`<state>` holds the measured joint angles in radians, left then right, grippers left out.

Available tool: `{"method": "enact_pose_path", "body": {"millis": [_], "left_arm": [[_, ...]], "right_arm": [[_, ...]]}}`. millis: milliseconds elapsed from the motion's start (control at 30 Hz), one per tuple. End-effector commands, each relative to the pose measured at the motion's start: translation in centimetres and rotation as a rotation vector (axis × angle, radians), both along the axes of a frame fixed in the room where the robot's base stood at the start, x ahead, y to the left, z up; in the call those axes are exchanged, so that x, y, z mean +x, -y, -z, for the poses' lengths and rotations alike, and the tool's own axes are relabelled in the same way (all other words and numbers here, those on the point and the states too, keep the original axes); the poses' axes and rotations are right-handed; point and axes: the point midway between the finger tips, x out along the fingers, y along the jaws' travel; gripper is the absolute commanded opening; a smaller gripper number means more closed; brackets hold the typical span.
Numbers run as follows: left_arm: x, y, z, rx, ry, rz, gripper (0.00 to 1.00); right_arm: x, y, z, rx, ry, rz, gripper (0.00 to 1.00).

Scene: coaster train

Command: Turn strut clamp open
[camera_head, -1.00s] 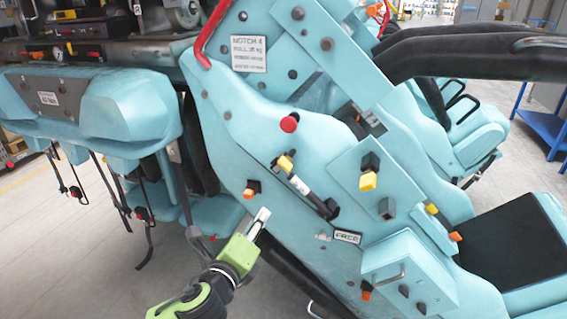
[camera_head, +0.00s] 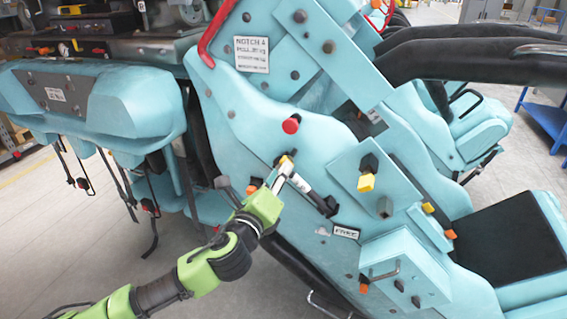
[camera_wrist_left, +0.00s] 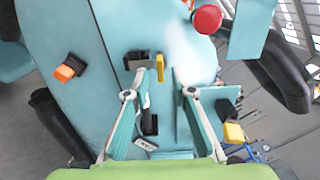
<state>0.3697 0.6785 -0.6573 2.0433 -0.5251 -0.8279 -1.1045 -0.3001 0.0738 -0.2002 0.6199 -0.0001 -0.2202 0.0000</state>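A strut (camera_head: 311,190) with a silver and black body lies slanted on the teal side panel. A small yellow lever on a black mount, which looks like the strut clamp (camera_head: 291,155), sits at its upper end. In the left wrist view the yellow lever (camera_wrist_left: 160,67) stands between the open fingertips, closer to the left finger; I cannot tell whether they touch. My left gripper (camera_head: 281,172) is at the clamp and partly hides it; its fingers also show in the wrist view (camera_wrist_left: 165,72). My right gripper is not in view.
A red knob (camera_head: 291,125) sits above the clamp and an orange knob (camera_head: 253,183) to its left. A yellow knob (camera_head: 366,183) and a box with a handle (camera_head: 405,270) are on the right. A FREE label (camera_head: 346,232) is below. Thick black bars (camera_head: 460,50) cross the upper right.

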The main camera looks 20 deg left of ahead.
Motion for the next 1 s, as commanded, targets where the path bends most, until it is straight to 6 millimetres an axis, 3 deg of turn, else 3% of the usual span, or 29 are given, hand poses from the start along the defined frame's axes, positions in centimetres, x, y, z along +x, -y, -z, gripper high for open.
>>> {"method": "enact_pose_path", "body": {"millis": [233,633,733,1000], "left_arm": [[2.6,0.1,-0.1,-0.001,0.0,0.0,0.24],[3.1,0.1,0.1,-0.001,-0.001,0.001,0.24],[3.1,0.1,0.1,-0.001,-0.001,0.001,0.0],[3.1,0.1,0.1,-0.005,-0.001,-0.001,0.0]], "right_arm": [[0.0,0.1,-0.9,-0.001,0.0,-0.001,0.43],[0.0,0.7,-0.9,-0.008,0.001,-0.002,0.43],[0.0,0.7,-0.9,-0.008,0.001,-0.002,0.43],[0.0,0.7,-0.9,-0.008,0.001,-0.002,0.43]]}}
